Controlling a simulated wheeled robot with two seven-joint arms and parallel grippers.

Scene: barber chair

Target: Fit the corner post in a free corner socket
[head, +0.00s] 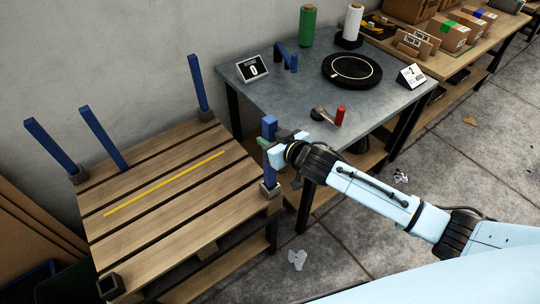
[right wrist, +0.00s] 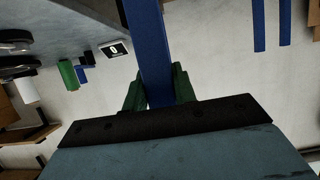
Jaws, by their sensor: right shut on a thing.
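My right gripper (head: 272,143) is shut on a blue corner post (head: 268,160) at the pallet's right corner. The post stands roughly upright, and its lower end meets the dark socket (head: 270,189); how deep it sits I cannot tell. In the right wrist view the green fingers (right wrist: 159,92) close on both sides of the post (right wrist: 149,50). The wooden pallet (head: 165,180) has a socket with a blue post (head: 198,82) at the back and another with a post (head: 50,145) at the left. The near-left socket (head: 110,286) is empty. My left gripper is out of view.
Another blue post (head: 103,138) rises at the pallet's back edge. A yellow strip (head: 165,183) lies across the slats. A grey worktable (head: 300,95) with a scale, rolls and a red-handled tool stands close behind my right gripper.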

